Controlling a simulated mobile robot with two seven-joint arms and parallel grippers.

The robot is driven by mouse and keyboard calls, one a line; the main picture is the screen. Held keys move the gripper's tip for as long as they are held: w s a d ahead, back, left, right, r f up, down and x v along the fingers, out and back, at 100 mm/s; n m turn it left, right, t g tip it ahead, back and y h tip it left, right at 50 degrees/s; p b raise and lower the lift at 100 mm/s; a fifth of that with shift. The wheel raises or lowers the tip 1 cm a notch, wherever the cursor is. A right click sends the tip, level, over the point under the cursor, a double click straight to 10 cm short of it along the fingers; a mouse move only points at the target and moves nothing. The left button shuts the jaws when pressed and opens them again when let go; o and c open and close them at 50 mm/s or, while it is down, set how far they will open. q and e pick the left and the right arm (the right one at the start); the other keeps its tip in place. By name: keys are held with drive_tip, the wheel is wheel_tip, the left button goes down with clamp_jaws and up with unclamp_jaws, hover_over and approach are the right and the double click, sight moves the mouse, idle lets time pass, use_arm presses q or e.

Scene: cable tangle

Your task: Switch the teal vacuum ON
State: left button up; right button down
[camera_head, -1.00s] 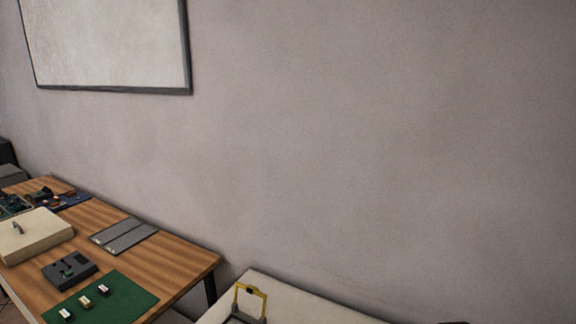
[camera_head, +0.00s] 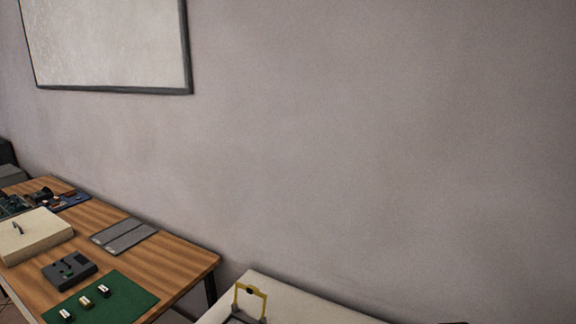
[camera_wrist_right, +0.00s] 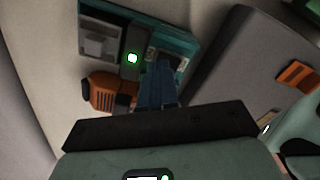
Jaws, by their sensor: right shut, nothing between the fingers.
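The teal vacuum (camera_wrist_right: 185,48) shows in the right wrist view at the top, a teal-edged unit with a grey panel. A small bright green light (camera_wrist_right: 132,58) glows on its dark strip. An orange ribbed part (camera_wrist_right: 105,92) sits at its lower left. My right gripper (camera_wrist_right: 162,72) has its bluish fingers together, over the vacuum's lower edge, right of the green light. The fingers hide part of the vacuum, and I cannot tell whether they touch it. The vacuum cannot be made out in the head view. My left gripper is not in view.
In the right wrist view, a grey case (camera_wrist_right: 235,70) with an orange latch (camera_wrist_right: 297,76) lies close on the right. In the head view, a wooden table (camera_head: 180,262) with several devices stands left; a pale bench (camera_head: 290,295) with a yellow frame (camera_head: 250,290) is beside it.

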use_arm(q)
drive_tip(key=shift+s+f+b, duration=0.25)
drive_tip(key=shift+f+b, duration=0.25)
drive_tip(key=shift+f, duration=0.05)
use_arm(e)
drive_tip(key=shift+f, duration=0.95)
drive_tip(key=shift+r, duration=0.1)
drive_tip(key=shift+r+p, duration=1.2)
drive_tip(key=shift+r, duration=0.4)
drive_tip(key=shift+r+p, duration=1.15)
drive_tip(key=shift+r, duration=0.75)
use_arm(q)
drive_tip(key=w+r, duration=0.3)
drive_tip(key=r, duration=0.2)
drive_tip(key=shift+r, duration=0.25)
use_arm(e)
drive_tip(key=shift+s+f, duration=0.1)
